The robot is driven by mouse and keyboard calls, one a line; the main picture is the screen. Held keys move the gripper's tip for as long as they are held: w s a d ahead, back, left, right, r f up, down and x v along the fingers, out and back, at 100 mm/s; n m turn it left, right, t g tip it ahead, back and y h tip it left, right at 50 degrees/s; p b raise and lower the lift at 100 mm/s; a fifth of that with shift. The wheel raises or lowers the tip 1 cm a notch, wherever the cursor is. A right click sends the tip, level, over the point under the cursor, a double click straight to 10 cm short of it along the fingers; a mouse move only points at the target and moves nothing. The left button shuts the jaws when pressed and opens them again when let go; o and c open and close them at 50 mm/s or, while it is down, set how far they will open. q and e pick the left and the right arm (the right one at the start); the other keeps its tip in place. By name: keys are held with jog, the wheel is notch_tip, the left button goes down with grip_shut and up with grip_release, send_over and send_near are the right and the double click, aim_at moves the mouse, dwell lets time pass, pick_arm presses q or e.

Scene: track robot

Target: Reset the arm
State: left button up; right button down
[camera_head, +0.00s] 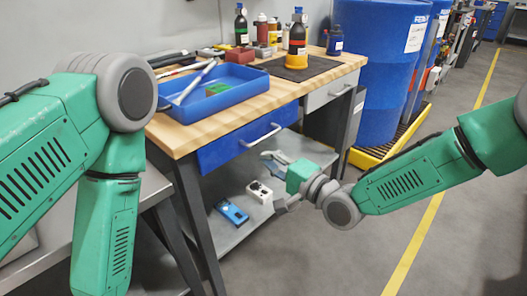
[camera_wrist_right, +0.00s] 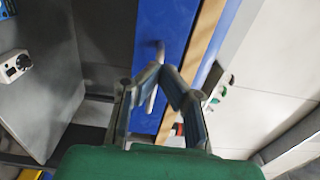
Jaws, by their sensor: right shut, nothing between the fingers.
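My right arm enters from the right in the head view, green with grey joints, and reaches left to the front of the workbench. My right gripper (camera_head: 270,158) is in front of the bench, below the blue drawer (camera_head: 240,137). In the wrist view the fingers of the right gripper (camera_wrist_right: 165,70) lean together and meet at the tips, with nothing between them. The blue drawer front (camera_wrist_right: 163,45) lies beyond them. My left arm comes in from the left and bends down at its grey joint. Its gripper is outside the picture.
The wooden workbench top (camera_head: 190,136) holds a blue tray (camera_head: 215,104), bottles and a dark mat (camera_head: 325,68). A lower shelf (camera_head: 225,240) carries a blue device (camera_head: 231,212) and a white device (camera_head: 259,192). Blue barrels (camera_head: 378,75) stand behind. Open floor lies at right.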

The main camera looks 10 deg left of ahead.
jog(key=s+d+f+n+g+h+p, duration=0.2)
jog(key=s+d+f+g+h+p, duration=0.15)
jog(key=s+d+f, duration=0.55)
jog(key=s+d+f+n+g+h+p, duration=0.2)
jog(key=s+d+f+h, duration=0.45)
jog(key=s, duration=0.55)
pick_arm(q)
notch_tip(320, 180, up, 7)
jog(key=a+p, duration=0.1)
jog(key=p, duration=0.1)
jog(key=shift+a+r, duration=0.15)
pick_arm(e)
jog(key=s+d+f+n+g+h, duration=0.2)
jog(key=s+d+n+g+h, duration=0.1)
jog(key=s+d, duration=1.3)
jog(key=d+g+h, duration=0.1)
jog(key=d+h, duration=0.1)
jog(key=d, duration=0.1)
jog(key=shift+n, duration=0.3)
pick_arm(q)
jog(key=shift+a, duration=0.2)
pick_arm(e)
jog(key=shift+a, duration=0.1)
